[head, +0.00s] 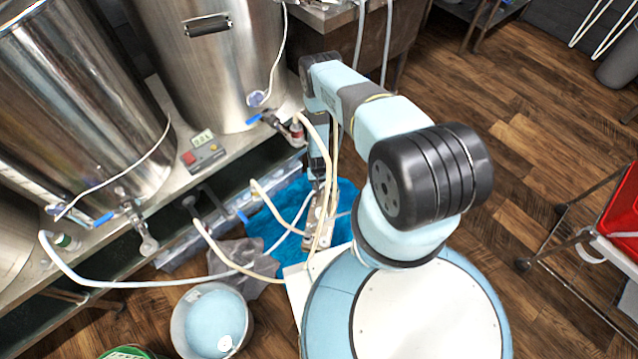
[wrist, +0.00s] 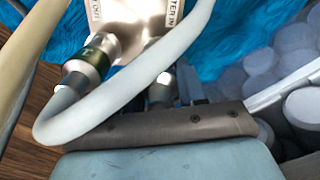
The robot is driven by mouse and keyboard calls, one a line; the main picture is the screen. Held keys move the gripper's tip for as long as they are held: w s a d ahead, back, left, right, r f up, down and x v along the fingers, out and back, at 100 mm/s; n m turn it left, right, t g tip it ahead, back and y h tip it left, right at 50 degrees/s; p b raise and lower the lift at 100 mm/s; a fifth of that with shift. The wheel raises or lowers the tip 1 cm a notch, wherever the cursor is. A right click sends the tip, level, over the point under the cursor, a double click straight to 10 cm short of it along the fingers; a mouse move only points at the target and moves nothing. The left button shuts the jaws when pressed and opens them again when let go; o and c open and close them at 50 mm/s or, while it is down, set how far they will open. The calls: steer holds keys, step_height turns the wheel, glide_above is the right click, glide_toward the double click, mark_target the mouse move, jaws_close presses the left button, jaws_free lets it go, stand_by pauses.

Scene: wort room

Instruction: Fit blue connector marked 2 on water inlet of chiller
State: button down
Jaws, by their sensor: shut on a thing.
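The metal chiller (wrist: 132,35) shows at the top of the wrist view, with a label ending in "TER IN" at its right. In the head view it (head: 320,212) stands by the blue sheet, partly behind hoses. A connector with a dark greenish band (wrist: 92,58) sits at the chiller's left side, on the pale hose (wrist: 120,100). My gripper (wrist: 170,112) is shut beside the chiller, below the label. A metal fitting (wrist: 160,88) and a small bluish part (wrist: 188,85) show at its jaw. The hose hides much of the grip; no mark 2 is readable, and I cannot tell if the connector is seated.
A blue sheet (head: 285,222) lies under the chiller. Steel kettles (head: 215,60) with valves stand at the left on a bench. Hoses loop across the work area. A bucket (head: 208,318) stands at lower left. A cart with a red bin (head: 622,215) is at right; wooden floor between is clear.

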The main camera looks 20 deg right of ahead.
steer(key=shift+f, duration=0.25)
steer(key=c, duration=0.6)
jaws_free()
steer(key=shift+o, duration=0.2)
step_height(320, 180, up, 12)
steer(key=shift+f, duration=0.1)
